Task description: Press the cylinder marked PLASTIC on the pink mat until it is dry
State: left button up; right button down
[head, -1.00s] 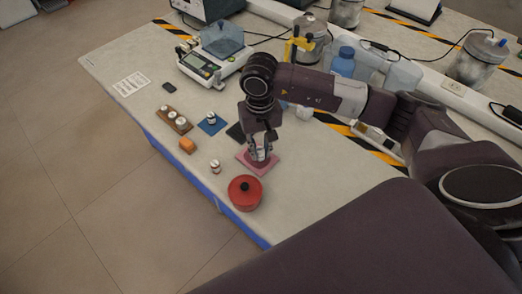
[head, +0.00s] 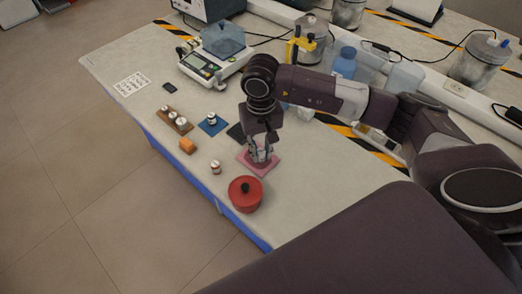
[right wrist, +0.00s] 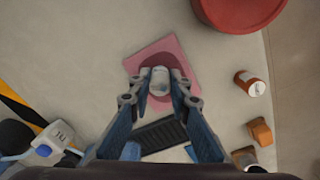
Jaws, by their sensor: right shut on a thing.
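The pink mat (head: 262,172) lies on the bench near its front edge; it also shows in the right wrist view (right wrist: 148,58). My right gripper (head: 259,158) points down over it, and its fingers (right wrist: 161,93) are shut on a cylinder with a pale top (right wrist: 160,75). The cylinder is upright over the mat; whether it touches cannot be told. No marking on it can be read. A darker red patch, wet or shadow, shows on the mat around it. My left gripper is not in view.
A red lidded pot (head: 245,196) stands close in front of the mat. A small cylinder (head: 216,167) stands left of it. A blue mat (head: 205,129) with a cylinder, a dark mat (head: 236,132), an orange block (head: 187,146) and a wooden holder (head: 184,128) lie further left.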

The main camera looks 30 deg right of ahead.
jog(key=shift+f+b, duration=0.35)
jog(key=shift+s+f+b, duration=0.2)
jog(key=shift+b, duration=0.2)
dwell(1.9)
jog(key=shift+r, duration=0.15)
jog(key=shift+s+d+r, duration=0.1)
jog(key=shift+s+r, duration=0.05)
jog(key=shift+r, duration=0.5)
jog(key=shift+r+p, duration=1.3)
jog(key=shift+r, duration=1.25)
